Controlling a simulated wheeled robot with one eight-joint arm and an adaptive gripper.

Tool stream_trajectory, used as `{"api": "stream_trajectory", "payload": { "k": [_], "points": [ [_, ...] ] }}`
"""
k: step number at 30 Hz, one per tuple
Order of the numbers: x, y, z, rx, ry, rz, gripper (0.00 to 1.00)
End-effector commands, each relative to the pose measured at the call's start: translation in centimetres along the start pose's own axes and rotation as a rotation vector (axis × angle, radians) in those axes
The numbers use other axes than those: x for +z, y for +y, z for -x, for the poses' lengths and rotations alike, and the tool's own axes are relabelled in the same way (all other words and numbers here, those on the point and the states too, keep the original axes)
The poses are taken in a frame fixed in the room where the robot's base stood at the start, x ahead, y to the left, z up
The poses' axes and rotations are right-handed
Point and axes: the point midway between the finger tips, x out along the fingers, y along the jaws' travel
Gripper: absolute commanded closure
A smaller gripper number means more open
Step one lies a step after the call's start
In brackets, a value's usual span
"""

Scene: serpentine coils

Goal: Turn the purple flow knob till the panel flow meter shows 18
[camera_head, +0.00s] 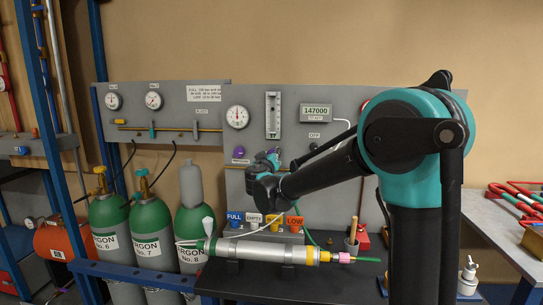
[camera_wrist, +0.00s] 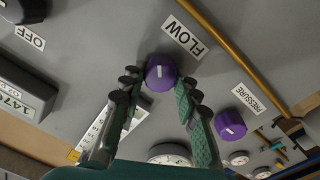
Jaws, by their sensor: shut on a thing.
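The purple flow knob (camera_wrist: 161,72) sits on the grey panel next to the FLOW label (camera_wrist: 184,37), with a pale mark on its face. My gripper (camera_wrist: 161,80) has one finger on each side of it and is shut on it. In the head view my gripper (camera_head: 269,163) is at the panel and mostly hides the knob. The flow meter (camera_head: 272,115) is a tall white scale above the gripper; its reading is too small to make out. In the wrist view the flow meter (camera_wrist: 97,133) is partly behind a finger.
A second purple knob (camera_wrist: 230,124) by the PRESSURE label is close beside my gripper. A silver cylinder (camera_head: 262,250) lies on the bench below my arm. Green argon bottles (camera_head: 151,232) stand at left.

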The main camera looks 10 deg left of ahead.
Motion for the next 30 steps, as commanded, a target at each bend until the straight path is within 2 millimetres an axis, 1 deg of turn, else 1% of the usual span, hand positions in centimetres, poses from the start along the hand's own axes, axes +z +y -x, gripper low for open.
{"api": "stream_trajectory", "payload": {
  "k": [9, 22, 23, 27, 28, 30],
  "points": [
    [0.15, 0.06, 0.07, 0.001, -0.006, -0.087, 0.98],
    [0.15, 0.06, 0.07, 0.001, -0.006, -0.096, 0.98],
    [0.15, 0.06, 0.07, 0.001, -0.006, -0.096, 0.68],
    [0.11, 0.05, 0.05, 0.001, -0.005, -0.095, 0.51],
    [0.10, 0.05, 0.05, 0.001, -0.005, -0.095, 0.48],
    [0.07, 0.04, 0.04, 0.001, -0.005, -0.094, 0.48]
  ]
}}
